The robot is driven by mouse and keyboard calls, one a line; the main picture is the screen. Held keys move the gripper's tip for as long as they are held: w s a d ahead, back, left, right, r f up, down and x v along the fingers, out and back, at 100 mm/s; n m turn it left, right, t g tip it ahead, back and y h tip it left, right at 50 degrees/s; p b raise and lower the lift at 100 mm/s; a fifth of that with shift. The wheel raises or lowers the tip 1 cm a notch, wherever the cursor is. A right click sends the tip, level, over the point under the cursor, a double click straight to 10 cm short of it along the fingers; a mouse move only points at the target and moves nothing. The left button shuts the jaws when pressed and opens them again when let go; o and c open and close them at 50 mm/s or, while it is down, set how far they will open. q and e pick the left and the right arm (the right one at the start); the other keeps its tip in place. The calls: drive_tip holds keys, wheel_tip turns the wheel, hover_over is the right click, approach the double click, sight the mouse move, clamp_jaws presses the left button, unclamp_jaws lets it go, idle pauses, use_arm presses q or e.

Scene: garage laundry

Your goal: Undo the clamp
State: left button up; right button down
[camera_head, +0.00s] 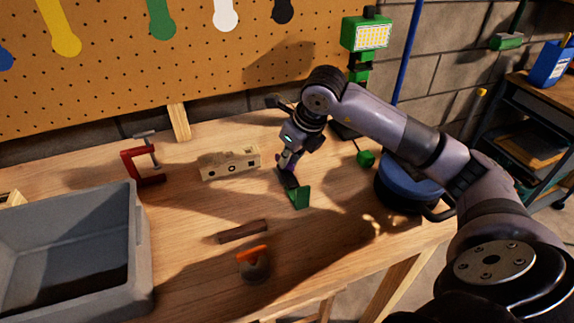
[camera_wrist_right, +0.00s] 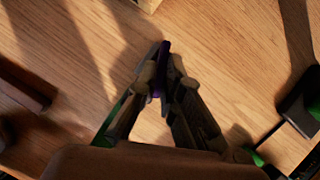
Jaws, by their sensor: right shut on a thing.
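A red clamp (camera_head: 143,165) with a grey screw and crossbar stands on the workbench, between the grey bin and a pale wooden block. My right gripper (camera_head: 289,162) is well to the right of it, low over the bench. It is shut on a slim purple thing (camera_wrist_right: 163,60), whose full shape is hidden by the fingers. A green and dark thing (camera_head: 301,197) shows just below the gripper; I cannot tell whether it joins the purple thing. My left gripper is not in view.
The pale block (camera_head: 230,162) has holes. A grey bin (camera_head: 142,245) fills the front left. A dark strip (camera_head: 243,232) and an orange-topped thing (camera_head: 253,264) lie in front. A green work lamp (camera_head: 366,35) and a blue round container (camera_head: 400,190) stand right.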

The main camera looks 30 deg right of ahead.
drive_tip(key=n, duration=0.1)
drive_tip(key=n+y+b, duration=0.1)
drive_tip(key=n, duration=0.1)
drive_tip(key=shift+d+f+n+g+b, duration=0.15)
drive_tip(key=shift+f+n+g+b, duration=0.15)
drive_tip(key=shift+n+g, duration=0.1)
drive_tip(key=shift+d+n+g+y, duration=0.1)
drive_tip(key=shift+n+g+y, duration=0.55)
drive_tip(key=shift+n, duration=1.35)
drive_tip(key=shift+y, duration=0.25)
drive_tip(key=c, duration=1.8)
unclamp_jaws()
drive_tip(key=shift+c, duration=0.2)
drive_tip(key=shift+o, duration=0.6)
drive_tip(key=shift+w+f, duration=0.1)
drive_tip(key=shift+w, duration=0.05)
drive_tip(key=shift+d+r, duration=0.15)
drive_tip(key=shift+r, duration=0.35)
drive_tip(key=v, duration=1.1)
